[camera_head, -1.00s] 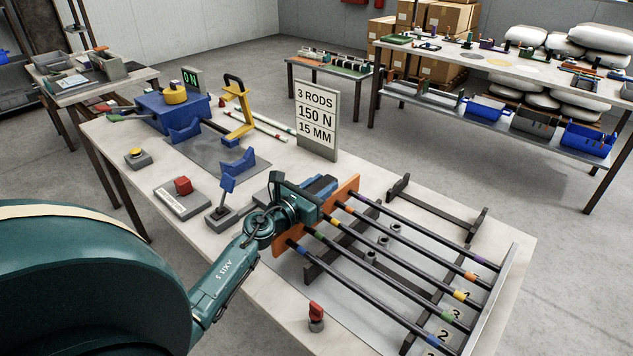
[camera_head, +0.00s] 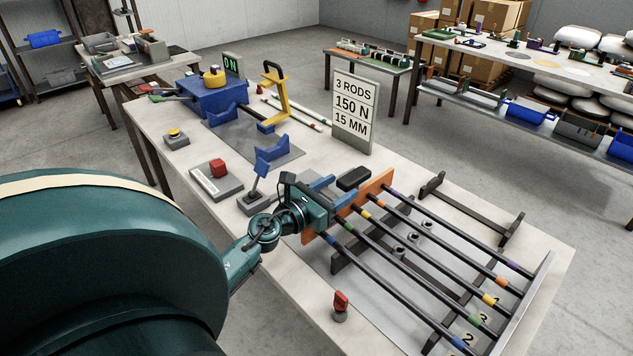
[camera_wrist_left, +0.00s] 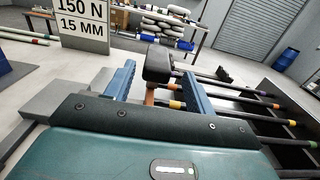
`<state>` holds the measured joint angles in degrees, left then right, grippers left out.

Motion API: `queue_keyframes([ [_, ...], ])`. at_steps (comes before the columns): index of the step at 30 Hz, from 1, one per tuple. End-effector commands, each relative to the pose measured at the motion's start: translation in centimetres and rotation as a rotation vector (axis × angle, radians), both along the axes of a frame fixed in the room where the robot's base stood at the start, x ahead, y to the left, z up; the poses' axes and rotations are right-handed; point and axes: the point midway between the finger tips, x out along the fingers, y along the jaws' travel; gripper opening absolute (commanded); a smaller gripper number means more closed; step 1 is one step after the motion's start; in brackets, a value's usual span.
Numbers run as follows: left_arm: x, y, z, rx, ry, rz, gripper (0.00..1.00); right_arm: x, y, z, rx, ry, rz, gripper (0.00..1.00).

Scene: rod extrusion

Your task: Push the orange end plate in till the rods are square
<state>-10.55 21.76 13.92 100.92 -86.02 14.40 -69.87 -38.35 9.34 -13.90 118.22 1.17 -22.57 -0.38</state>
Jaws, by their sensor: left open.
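The orange end plate (camera_head: 381,186) stands upright across the near ends of several dark rods (camera_head: 430,251) with coloured bands. A black block (camera_head: 353,178) sits on the gripper side of the plate. My left gripper (camera_head: 338,195) is open, with its blue fingers pointing at the plate. In the left wrist view the black block (camera_wrist_left: 158,63) shows between and just beyond the two fingers, and the fingers look clear of it. The far rod ends run toward a pale numbered strip (camera_head: 524,304). Part of the plate is hidden behind my gripper. My right gripper is out of view.
A sign (camera_head: 354,112) reads 3 RODS, 150 N, 15 MM. A red-topped post (camera_head: 340,305) stands at the table's front edge. A blue stand (camera_head: 266,165) and a red-button box (camera_head: 216,178) are left of my gripper. Dark rack bars (camera_head: 472,215) lie beyond the rods.

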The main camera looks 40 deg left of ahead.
Motion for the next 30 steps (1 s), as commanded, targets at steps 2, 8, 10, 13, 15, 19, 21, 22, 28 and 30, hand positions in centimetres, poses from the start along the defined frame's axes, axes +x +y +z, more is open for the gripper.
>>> queue_keyframes([
  [2, -1.8, 0.1, -0.4, 0.000, 0.004, -0.001, 0.55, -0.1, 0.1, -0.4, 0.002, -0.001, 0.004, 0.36],
  [8, -5.2, 0.4, -0.3, -0.001, 0.002, 0.000, 0.55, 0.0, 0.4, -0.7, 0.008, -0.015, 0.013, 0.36],
  [10, -5.9, 0.5, -0.3, -0.001, 0.001, 0.000, 0.55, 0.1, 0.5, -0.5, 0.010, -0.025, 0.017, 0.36],
  [13, -6.6, 0.5, -0.2, -0.002, 0.001, -0.001, 0.55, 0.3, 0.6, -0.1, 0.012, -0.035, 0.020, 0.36],
  [15, -6.8, 0.5, -0.1, -0.001, 0.000, -0.001, 0.55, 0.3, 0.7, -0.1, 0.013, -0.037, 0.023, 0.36],
  [19, -6.9, 0.5, 0.0, -0.001, -0.001, -0.001, 0.55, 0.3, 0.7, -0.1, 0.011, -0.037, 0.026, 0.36],
  [21, -6.9, 0.5, 0.0, -0.001, -0.001, -0.001, 0.55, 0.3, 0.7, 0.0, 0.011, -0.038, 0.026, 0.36],
  [22, -6.9, 0.5, 0.0, -0.001, -0.001, -0.001, 0.55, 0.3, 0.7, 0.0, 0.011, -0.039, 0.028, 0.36],
  [28, -6.9, 0.6, 0.0, -0.001, -0.001, 0.000, 0.55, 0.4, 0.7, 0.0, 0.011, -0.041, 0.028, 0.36],
  [30, -6.9, 0.6, 0.0, -0.001, -0.001, 0.000, 0.55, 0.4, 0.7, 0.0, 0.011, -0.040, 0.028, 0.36],
])
